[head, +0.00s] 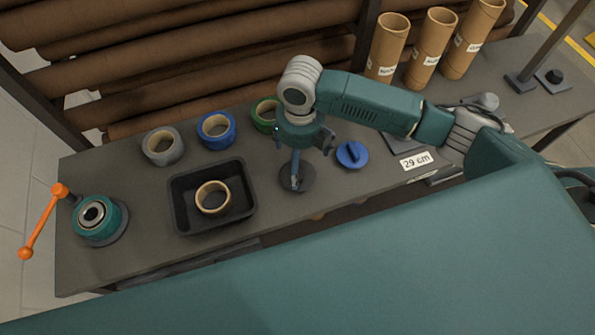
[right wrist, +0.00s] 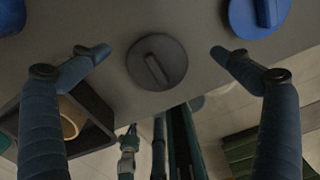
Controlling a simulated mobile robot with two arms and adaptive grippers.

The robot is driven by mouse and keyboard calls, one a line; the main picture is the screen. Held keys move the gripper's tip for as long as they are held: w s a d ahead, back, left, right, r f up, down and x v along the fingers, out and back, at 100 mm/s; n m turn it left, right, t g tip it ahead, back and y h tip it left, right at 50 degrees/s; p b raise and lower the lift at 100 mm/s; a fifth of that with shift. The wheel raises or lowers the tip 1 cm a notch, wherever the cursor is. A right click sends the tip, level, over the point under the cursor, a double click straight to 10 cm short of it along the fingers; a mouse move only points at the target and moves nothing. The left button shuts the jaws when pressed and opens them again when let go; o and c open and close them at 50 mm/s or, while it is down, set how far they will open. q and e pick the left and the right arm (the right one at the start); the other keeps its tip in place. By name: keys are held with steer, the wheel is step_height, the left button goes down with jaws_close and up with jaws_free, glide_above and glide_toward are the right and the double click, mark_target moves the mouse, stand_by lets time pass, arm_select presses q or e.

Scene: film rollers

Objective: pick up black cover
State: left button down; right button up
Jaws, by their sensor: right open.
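The black cover (head: 308,176) is a round dark disc with a raised bar handle, lying on the grey table near its front edge. My right gripper (head: 295,180) points down over it and hides part of it in the head view. In the right wrist view the whole cover (right wrist: 157,62) shows between the two spread fingers (right wrist: 161,51), with clear space on both sides. The right gripper is open and empty. I cannot tell its exact height above the cover. My left gripper is not in view.
A blue cover (head: 352,154) lies just right of the black one. A black tray (head: 178,205) holding a tape roll (head: 212,198) is to the left. Grey (head: 162,146), blue (head: 216,130) and green (head: 265,115) tape rolls stand behind. Cardboard tubes (head: 432,47) stand at back right.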

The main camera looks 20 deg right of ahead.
mark_target(307, 174)
steer(key=f, duration=0.1)
steer(key=f+p, duration=0.1)
steer(key=f, duration=0.1)
steer(key=f+p, duration=0.1)
steer(key=f, duration=0.1)
steer(key=shift+s+a, duration=0.3)
steer(key=shift+a, duration=0.1)
steer(key=shift+w+f, duration=0.1)
steer(key=shift+f, duration=0.15)
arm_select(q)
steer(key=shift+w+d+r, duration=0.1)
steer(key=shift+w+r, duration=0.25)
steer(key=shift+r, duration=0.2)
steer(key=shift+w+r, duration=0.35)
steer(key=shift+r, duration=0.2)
arm_select(e)
steer(key=c, duration=1.2)
